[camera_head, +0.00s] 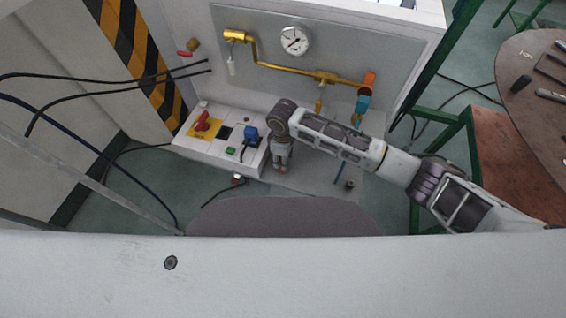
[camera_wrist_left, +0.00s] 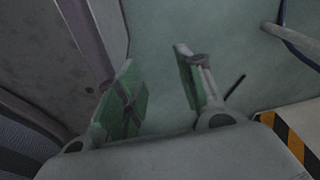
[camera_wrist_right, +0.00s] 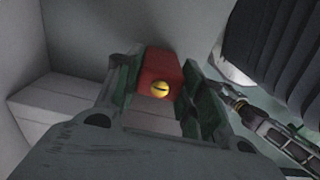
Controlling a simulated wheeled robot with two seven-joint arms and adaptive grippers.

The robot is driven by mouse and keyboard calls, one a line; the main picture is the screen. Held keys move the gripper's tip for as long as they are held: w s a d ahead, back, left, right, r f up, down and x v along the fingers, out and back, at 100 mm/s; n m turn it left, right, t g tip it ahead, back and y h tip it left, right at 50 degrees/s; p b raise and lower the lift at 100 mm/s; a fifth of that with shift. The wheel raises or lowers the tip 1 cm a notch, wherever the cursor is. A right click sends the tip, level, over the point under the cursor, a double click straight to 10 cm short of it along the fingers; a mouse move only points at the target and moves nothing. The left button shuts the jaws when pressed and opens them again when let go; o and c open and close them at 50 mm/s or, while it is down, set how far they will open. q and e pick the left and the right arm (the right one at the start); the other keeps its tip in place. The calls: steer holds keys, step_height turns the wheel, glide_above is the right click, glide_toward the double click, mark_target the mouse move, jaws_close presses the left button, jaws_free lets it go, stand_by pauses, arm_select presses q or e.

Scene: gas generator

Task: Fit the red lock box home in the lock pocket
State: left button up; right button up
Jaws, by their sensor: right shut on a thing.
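The red lock box (camera_wrist_right: 162,66) shows in the right wrist view, with a round yellow lock face (camera_wrist_right: 160,89) turned to the camera. My right gripper (camera_wrist_right: 158,72) is shut on the box, one green-padded finger at each side. In the head view my right gripper (camera_head: 281,168) points down beside the right end of the white control box; the box in it is mostly hidden there, with only a hint of red. I cannot make out the lock pocket in any view. My left gripper (camera_wrist_left: 156,58) is open and empty over the floor in the left wrist view.
The control box (camera_head: 228,146) carries a red switch on a yellow plate (camera_head: 204,125) and a blue plug (camera_head: 251,133). A gauge (camera_head: 294,40) and brass pipe (camera_head: 285,67) are on the panel behind. A round table (camera_head: 520,75) with tools stands at right. Black cables cross at left.

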arm_select(q)
steer(key=shift+w+d+r, duration=0.1)
steer(key=shift+w, duration=0.25)
arm_select(e)
steer(key=shift+r, duration=0.1)
steer(key=shift+c, duration=0.2)
